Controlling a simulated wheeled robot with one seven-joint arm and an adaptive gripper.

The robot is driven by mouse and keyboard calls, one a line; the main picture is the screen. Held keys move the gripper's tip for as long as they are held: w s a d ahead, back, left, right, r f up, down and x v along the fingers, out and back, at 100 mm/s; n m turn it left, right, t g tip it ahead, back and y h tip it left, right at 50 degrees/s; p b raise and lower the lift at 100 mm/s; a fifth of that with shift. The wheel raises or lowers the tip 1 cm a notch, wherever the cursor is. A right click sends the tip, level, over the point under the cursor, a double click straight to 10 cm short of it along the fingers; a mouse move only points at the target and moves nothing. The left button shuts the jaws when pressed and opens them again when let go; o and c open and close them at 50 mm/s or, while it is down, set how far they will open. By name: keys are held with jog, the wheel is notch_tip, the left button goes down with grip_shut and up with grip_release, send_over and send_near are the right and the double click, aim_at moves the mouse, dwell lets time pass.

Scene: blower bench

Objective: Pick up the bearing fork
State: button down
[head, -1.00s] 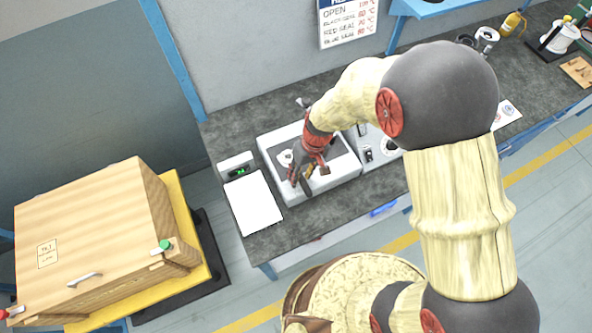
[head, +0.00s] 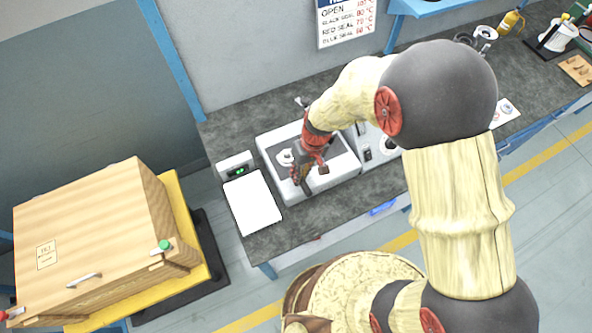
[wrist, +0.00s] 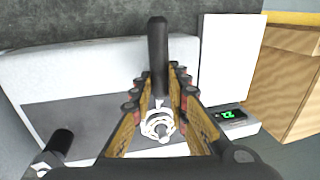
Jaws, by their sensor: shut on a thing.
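My gripper (head: 301,177) is over the front left part of a white tank (head: 340,180) with a grey inside. In the wrist view, the gripper (wrist: 158,82) is shut on a dark upright handle, which I take to be the bearing fork (wrist: 157,45). Its handle stands up between the two toothed fingers. The fork's lower end is hard to make out, near a pale ring (wrist: 150,126) seen between the fingers. In the head view, my gripper and wrist hide most of the fork. A round metal part (head: 285,157) shows in the tank beside the gripper.
A scale with a white plate (head: 252,203) and green display (head: 238,171) stands just left of the tank. Another dark handle (wrist: 62,140) rises near the gripper in the wrist view. A wooden crate (head: 90,220) stands at left. The dark bench (head: 285,232) is clear in front.

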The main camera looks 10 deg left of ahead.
jog(key=shift+r, duration=0.15)
jog(key=shift+r, duration=0.6)
jog(key=s+r, duration=0.1)
jog(key=r, duration=0.1)
jog(key=s+d+r+p, duration=0.1)
jog(key=r, duration=0.2)
jog(key=s+d+r, duration=0.1)
jog(key=s+r, duration=0.1)
jog(key=shift+s+d+r, duration=0.1)
jog(key=shift+d+r, duration=0.05)
jog(key=shift+r, duration=0.25)
jog(key=s+d+r, duration=0.3)
jog(key=s+d, duration=0.1)
jog(key=s, duration=0.4)
jog(key=shift+d+r+p, duration=0.25)
jog(key=shift+r+p, duration=0.15)
jog(key=shift+p, duration=0.05)
